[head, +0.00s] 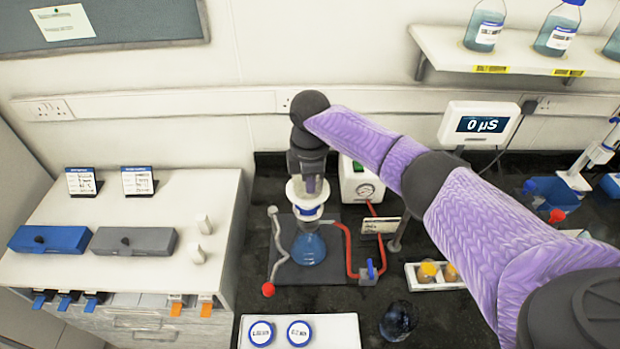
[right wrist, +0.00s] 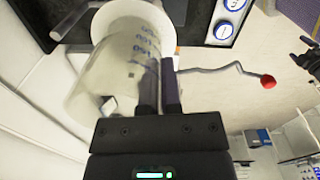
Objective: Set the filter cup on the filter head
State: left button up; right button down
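My right gripper (head: 308,184) comes down from above at the middle of the bench. Its two fingers (right wrist: 160,85) are close together on the wall of the filter cup, a pale translucent cup with blue markings (right wrist: 118,70). In the head view the cup (head: 297,197) is above a flask of blue liquid (head: 308,250), roughly in line with it. The filter head is mostly hidden under the cup, and I cannot tell whether the two touch. My left gripper is not seen in the head view.
A red hose (head: 350,250) and a grey clamp arm with red knob (head: 268,289) flank the flask. A pump with gauge (head: 362,185) stands behind. A white tray with two blue-ringed discs (head: 335,330), a dark round flask (head: 398,321) and a bottle holder (head: 436,287) are in front.

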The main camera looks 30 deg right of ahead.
jog(key=shift+f, duration=0.15)
jog(key=shift+f+b, duration=0.45)
jog(key=shift+f, duration=0.3)
jog(key=shift+f, duration=0.15)
jog(key=shift+f, duration=0.25)
jog(key=shift+f, duration=0.1)
dwell(0.9)
jog(key=shift+c, duration=1.8)
grip_release()
